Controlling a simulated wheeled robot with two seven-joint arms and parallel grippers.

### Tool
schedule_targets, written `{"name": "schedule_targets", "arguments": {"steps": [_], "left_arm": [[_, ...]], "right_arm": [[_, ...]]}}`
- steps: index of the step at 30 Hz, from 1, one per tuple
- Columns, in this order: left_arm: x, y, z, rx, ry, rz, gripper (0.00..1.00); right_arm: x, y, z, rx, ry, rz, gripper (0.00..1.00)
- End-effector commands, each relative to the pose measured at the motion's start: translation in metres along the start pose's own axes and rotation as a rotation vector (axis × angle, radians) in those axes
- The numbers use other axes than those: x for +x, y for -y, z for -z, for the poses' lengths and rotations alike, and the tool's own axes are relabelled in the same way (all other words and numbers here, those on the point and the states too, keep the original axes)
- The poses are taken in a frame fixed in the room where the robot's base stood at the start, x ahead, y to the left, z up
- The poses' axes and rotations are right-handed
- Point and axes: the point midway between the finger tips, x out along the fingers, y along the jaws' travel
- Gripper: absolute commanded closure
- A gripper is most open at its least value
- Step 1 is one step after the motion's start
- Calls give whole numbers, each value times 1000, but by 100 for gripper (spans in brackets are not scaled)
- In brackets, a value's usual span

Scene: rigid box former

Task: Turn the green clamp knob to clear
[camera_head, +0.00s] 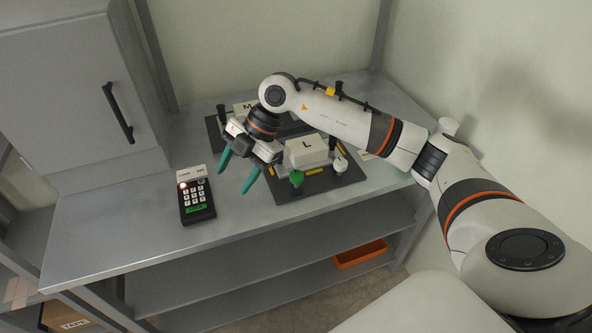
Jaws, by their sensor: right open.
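The green clamp knob (296,177) stands at the front left of a dark fixture plate (318,189), in front of a white block marked L (306,151). My right gripper (235,176) is open, with its two teal fingers pointing down and left. It is above the bench, left of the green knob and apart from it. Nothing is between the fingers. A white knob (340,163) stands on the same plate, right of the green one. The knob's exact turn angle is too small to tell. My left gripper is not in view.
A black keypad box (196,201) with a lit red light stands on the bench left of the gripper. A second fixture with a block marked M (244,107) is behind, partly hidden by my right arm. A grey cabinet (70,90) stands at left. The bench front (130,235) is clear.

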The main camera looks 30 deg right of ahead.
Motion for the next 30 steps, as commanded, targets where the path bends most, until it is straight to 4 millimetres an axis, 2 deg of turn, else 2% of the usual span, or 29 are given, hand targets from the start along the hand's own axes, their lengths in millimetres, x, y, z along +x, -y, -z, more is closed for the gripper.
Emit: {"name": "schedule_targets", "arguments": {"steps": [1,3,6,10,14,24,30], "left_arm": [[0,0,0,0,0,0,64],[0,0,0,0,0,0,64],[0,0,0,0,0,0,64],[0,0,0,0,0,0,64],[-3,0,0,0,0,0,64],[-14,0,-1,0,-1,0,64],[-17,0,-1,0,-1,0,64]], "right_arm": [[-24,-4,31,75,-137,-56,45],[-51,-14,64,184,-295,-121,45],[-84,-26,93,307,-450,-174,45],[-103,-35,108,384,-539,-202,45],[-96,-40,114,395,-548,-211,45],[-40,-58,143,392,-543,-211,45],[-15,-67,157,390,-542,-207,45]]}}
